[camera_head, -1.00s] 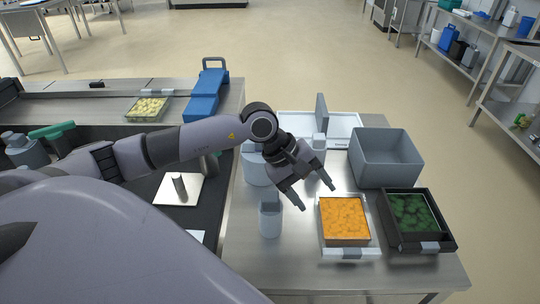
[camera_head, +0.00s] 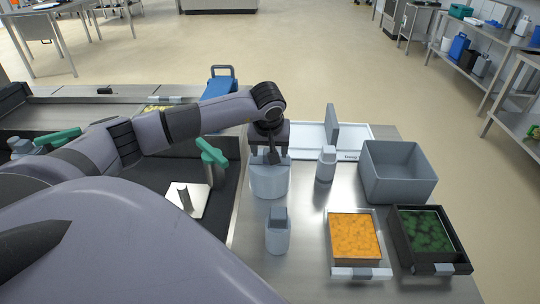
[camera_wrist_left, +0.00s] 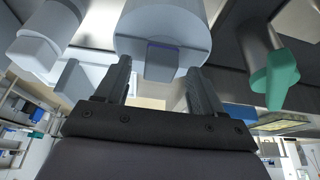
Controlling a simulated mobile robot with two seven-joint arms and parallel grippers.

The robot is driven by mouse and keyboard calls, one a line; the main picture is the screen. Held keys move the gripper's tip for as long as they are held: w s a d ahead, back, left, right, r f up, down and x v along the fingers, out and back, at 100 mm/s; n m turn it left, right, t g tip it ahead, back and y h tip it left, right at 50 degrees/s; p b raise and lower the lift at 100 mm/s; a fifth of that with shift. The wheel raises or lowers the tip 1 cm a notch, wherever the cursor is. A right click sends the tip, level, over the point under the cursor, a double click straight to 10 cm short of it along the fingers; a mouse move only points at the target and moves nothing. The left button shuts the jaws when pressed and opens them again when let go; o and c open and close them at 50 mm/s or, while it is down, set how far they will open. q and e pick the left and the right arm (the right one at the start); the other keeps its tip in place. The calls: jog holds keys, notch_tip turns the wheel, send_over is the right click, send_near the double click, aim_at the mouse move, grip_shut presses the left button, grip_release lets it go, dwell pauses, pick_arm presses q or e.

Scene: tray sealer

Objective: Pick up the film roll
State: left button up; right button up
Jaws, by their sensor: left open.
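A wide pale blue-grey cylinder (camera_head: 269,182), which I take to be the film roll, stands upright on the steel counter (camera_head: 305,215). My left gripper (camera_head: 270,158) is directly over it and pointing down, hiding part of its top. In the left wrist view, the open fingers (camera_wrist_left: 158,85) lie either side of a small grey block (camera_wrist_left: 163,60) on the cylinder (camera_wrist_left: 160,25). Whether the fingers touch it I cannot tell. My right gripper is not in view.
A grey canister (camera_head: 278,235) stands in front of the cylinder, and a white bottle (camera_head: 325,165) to its right. A grey bin (camera_head: 398,172), an orange-filled tray (camera_head: 355,238) and a green-filled tray (camera_head: 428,235) stand further right. A green-handled part (camera_head: 211,153) is close on the left.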

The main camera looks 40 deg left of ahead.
pick_arm(q)
jog(key=shift+w+a+f, duration=0.15)
jog(key=shift+f, duration=0.35)
grip_shut()
jog(key=shift+f, duration=0.1)
dwell(1.0)
